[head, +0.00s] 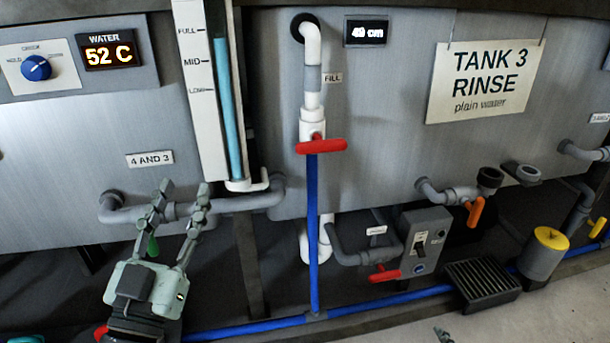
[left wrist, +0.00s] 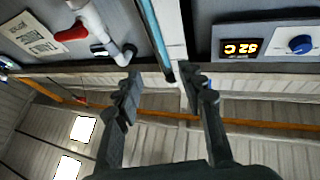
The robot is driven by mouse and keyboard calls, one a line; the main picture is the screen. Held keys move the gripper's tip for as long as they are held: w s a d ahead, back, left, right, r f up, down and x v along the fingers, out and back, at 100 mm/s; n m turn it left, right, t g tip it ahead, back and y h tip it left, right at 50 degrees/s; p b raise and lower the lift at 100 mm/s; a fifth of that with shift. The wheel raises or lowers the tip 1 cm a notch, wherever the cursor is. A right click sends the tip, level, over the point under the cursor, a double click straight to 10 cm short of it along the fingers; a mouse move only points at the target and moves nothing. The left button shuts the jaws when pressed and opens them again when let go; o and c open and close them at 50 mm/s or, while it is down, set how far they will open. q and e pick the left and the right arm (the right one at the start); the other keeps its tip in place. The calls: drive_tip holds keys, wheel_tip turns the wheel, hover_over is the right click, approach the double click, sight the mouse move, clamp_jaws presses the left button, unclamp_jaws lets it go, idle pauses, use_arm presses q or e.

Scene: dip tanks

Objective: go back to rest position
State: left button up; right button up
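My left gripper (head: 183,192) is in the lower left of the head view, pointing up, in front of the tank wall and below the "4 AND 3" label. Its two fingers are spread apart with nothing between them. The left wrist view also shows the open fingers (left wrist: 160,92), with empty space between them. A green handle (head: 152,246) shows partly behind the left gripper. My right gripper is not clearly in view; a small greenish-grey piece at the bottom edge of the head view is too cut off to identify.
A red-handled valve (head: 321,146) sits on the white fill pipe. A level gauge (head: 204,95) hangs left of it. A switch box (head: 425,240), an orange handle (head: 474,212), a floor grate (head: 482,280) and a yellow-topped cylinder (head: 544,254) stand to the right. A blue pipe (head: 390,301) runs low across the front.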

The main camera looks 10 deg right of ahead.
use_arm(q)
drive_tip(key=s+a+f+n+g+y+p, duration=0.1)
drive_tip(key=a+f+g+y+p, duration=0.15)
drive_tip(key=f+g, duration=0.45)
drive_tip(key=a+f+g+y+p, duration=0.2)
drive_tip(key=a+f+p, duration=0.2)
drive_tip(key=f, duration=0.7)
drive_tip(key=s+a+f+g+y+p, duration=0.1)
drive_tip(key=s+a+f+g, duration=0.1)
drive_tip(key=s+f+g, duration=0.1)
drive_tip(key=s+a+f+n+g+y+p, duration=0.1)
drive_tip(key=s+a+f+g+p, duration=0.1)
drive_tip(key=s+f, duration=0.3)
drive_tip(key=s+a+f+g+y+p, duration=0.1)
drive_tip(key=s+a+f+g, duration=0.3)
drive_tip(key=s, duration=0.5)
drive_tip(key=shift+s+a+n+g+p, duration=0.2)
drive_tip(key=shift+n+g+p, duration=0.1)
drive_tip(key=shift+g+p, duration=0.2)
use_arm(e)
drive_tip(key=s+a+r+m+g+y, duration=0.1)
drive_tip(key=s+a+r+m+g, duration=0.5)
drive_tip(key=s+r+m+g, duration=0.3)
drive_tip(key=shift+s+a+r+g, duration=0.3)
drive_tip(key=shift+s+a+g, duration=0.1)
drive_tip(key=shift+s+g, duration=0.3)
use_arm(q)
drive_tip(key=shift+w, duration=0.1)
idle(2.3)
